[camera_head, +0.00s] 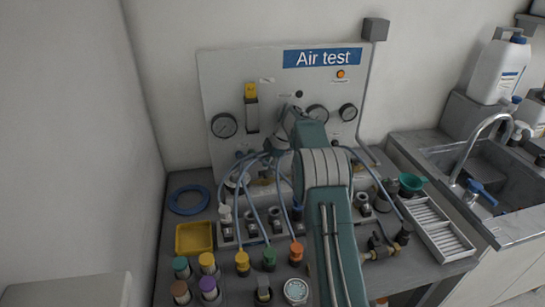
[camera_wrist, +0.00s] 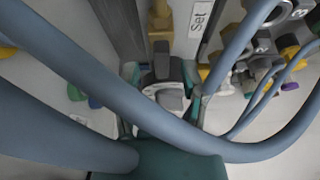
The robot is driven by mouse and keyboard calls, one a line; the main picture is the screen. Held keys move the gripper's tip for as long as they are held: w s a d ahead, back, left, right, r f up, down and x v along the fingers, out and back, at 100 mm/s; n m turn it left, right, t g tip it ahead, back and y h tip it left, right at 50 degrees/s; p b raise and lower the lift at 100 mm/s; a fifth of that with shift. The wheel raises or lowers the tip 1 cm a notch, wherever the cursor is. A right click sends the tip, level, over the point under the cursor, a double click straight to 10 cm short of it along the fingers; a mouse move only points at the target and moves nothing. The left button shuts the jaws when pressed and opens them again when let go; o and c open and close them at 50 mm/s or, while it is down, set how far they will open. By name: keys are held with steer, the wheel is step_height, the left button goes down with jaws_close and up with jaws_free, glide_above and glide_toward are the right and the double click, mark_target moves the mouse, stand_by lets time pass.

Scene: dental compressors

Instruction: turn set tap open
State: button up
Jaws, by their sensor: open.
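My gripper (camera_wrist: 162,82) shows in the wrist view with its two teal fingers apart. A dark grey upright part, which looks like the set tap (camera_wrist: 162,62), stands between the fingers. A light grey rounded piece (camera_wrist: 172,99) sits just below it. I cannot tell whether the fingers touch the tap. A white "Set" label (camera_wrist: 200,18) is above and to the right of it, beside a yellow brass-like fitting (camera_wrist: 160,18). In the head view my arm covers the lower middle of the "Air test" panel (camera_head: 222,82), hiding the tap and fingertips.
Blue hoses (camera_wrist: 95,75) cross close in front of the wrist camera. On the bench are a yellow tray (camera_head: 194,238), coloured hose fittings (camera_head: 269,258), a blue hose coil (camera_head: 188,200) and a white slotted tray (camera_head: 437,228). A sink (camera_head: 490,170) is at right.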

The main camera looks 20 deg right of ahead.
steer(key=v, duration=1.1)
steer(key=s+a+r+m+t+h, duration=0.25)
steer(key=s+a+r+m, duration=0.55)
steer(key=s+a+r, duration=0.7)
steer(key=s+a+f+m+t+h, duration=0.1)
steer(key=s+f+m, duration=0.3)
steer(key=s, duration=0.9)
steer(key=s+a+f+m+t+h, duration=0.1)
steer(key=s+a+f+m, duration=0.2)
steer(key=s, duration=1)
step_height(320, 180, down, 2)
steer(key=shift+f+m, duration=0.1)
steer(key=shift+m, duration=0.3)
